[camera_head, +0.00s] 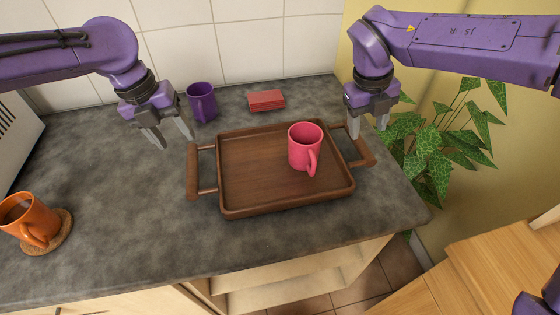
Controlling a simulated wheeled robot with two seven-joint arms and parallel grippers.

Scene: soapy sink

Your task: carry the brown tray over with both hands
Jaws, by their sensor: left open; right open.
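The brown wooden tray (260,178) lies flat on the dark grey counter, near its front right part. It has a bar handle on its left (192,172) and another on its right (360,148). A pink mug (304,148) stands upright in the tray's right half. My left gripper (174,139) is open and empty, above the counter to the left of and behind the left handle. My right gripper (368,131) is open above the right handle, its fingers overlapping the handle area in the picture; I cannot tell whether they touch it.
A purple mug (202,102) and a red block (266,100) are behind the tray. An orange mug (28,221) stands on a round cork coaster (61,236) at the left. A leafy plant (436,150) is beyond the right counter edge. The counter's middle left (120,200) is clear.

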